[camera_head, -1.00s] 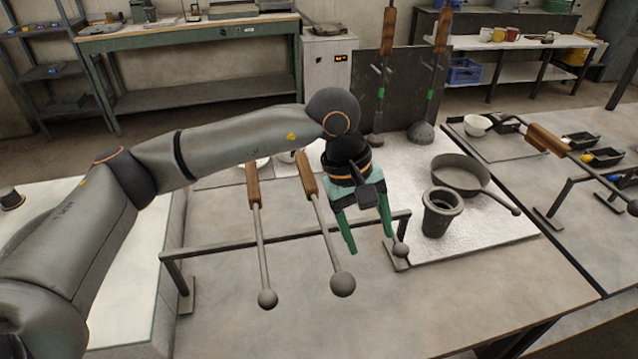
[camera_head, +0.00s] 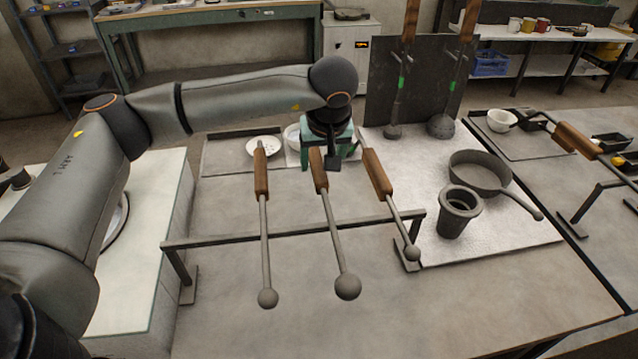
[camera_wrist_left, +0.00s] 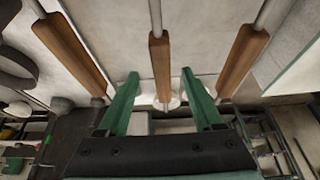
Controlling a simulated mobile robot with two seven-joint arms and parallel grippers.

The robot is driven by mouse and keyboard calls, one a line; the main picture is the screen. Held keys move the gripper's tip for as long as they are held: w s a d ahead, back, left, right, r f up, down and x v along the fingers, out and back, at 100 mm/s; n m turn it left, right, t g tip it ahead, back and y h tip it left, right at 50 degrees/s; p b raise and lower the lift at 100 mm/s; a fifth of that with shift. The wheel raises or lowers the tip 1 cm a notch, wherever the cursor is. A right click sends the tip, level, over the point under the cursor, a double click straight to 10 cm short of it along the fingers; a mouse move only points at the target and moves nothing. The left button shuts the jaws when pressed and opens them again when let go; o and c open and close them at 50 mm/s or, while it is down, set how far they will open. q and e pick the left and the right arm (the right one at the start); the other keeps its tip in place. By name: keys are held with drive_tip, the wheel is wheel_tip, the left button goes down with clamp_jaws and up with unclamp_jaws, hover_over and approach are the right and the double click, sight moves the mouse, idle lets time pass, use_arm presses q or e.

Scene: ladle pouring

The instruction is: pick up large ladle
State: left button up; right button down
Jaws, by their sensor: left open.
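Three ladles with wooden handles and grey metal shafts lie side by side across a low metal rack (camera_head: 290,230). The middle ladle (camera_head: 348,286) has the largest-looking round end; the left ladle (camera_head: 268,298) and right ladle (camera_head: 412,253) flank it. My left gripper (camera_head: 331,152) is open at the far handle end of the middle ladle, partly hidden by its own wrist. In the left wrist view, the middle wooden handle (camera_wrist_left: 160,66) lies lined up between the two green fingers (camera_wrist_left: 160,76), with gaps on both sides. My right gripper is not in view.
A dark pan (camera_head: 480,172) and a grey crucible-like cup (camera_head: 458,212) stand on a pale mat to the right. White bowls (camera_head: 263,146) sit behind the rack. The table front is clear.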

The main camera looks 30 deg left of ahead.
sight(320, 167)
use_arm(q)
drive_tip(key=x, duration=0.4)
drive_tip(key=shift+w+a+f, duration=0.15)
drive_tip(key=shift+a+f, duration=0.05)
drive_tip(key=shift+f, duration=0.05)
clamp_jaws()
idle(1.1)
drive_tip(key=shift+w+r, duration=0.15)
drive_tip(key=shift+r, duration=0.05)
